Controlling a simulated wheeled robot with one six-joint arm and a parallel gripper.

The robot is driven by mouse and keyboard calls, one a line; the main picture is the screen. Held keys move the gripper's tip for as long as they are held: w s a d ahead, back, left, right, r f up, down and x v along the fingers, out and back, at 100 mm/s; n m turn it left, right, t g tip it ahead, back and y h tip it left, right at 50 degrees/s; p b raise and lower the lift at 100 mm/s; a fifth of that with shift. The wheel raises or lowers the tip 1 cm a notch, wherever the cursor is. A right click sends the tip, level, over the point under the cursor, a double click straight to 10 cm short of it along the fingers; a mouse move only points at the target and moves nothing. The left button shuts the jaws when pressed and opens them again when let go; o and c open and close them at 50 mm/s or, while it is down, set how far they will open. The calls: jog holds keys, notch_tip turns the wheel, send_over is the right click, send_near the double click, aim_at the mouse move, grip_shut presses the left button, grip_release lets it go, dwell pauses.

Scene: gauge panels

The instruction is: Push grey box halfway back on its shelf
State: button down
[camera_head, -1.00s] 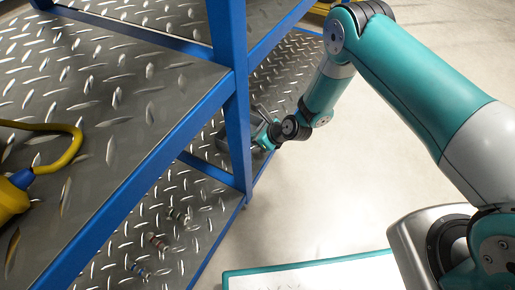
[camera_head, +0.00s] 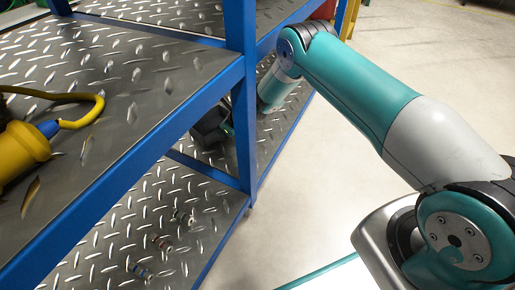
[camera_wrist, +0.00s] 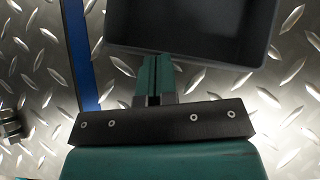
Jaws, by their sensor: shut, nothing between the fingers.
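The grey box (camera_wrist: 190,28) fills the top of the wrist view, dark with a paler rim, resting on a diamond-plate shelf. In the head view the grey box (camera_head: 208,124) is partly visible under the upper shelf, behind the blue post. My gripper (camera_wrist: 154,66) is shut and empty, its teal fingers pointing at the box's near side. The fingertips meet the box's edge in the wrist view; whether they press on it I cannot tell. In the head view the gripper is mostly hidden by the post.
The blue post (camera_head: 241,100) stands beside my arm. A yellow plug with cable (camera_head: 25,145) lies on the upper left shelf. Several small fittings (camera_head: 160,243) lie on the diamond-plate surface below. Floor to the right is clear.

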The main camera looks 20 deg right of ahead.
aim_at(216, 139)
jog(key=shift+w+a+f+b, duration=0.2)
jog(key=shift+w+a+b, duration=0.65)
jog(key=shift+w+a, duration=0.4)
jog(key=shift+w+r, duration=0.1)
jog(key=shift+r, duration=0.05)
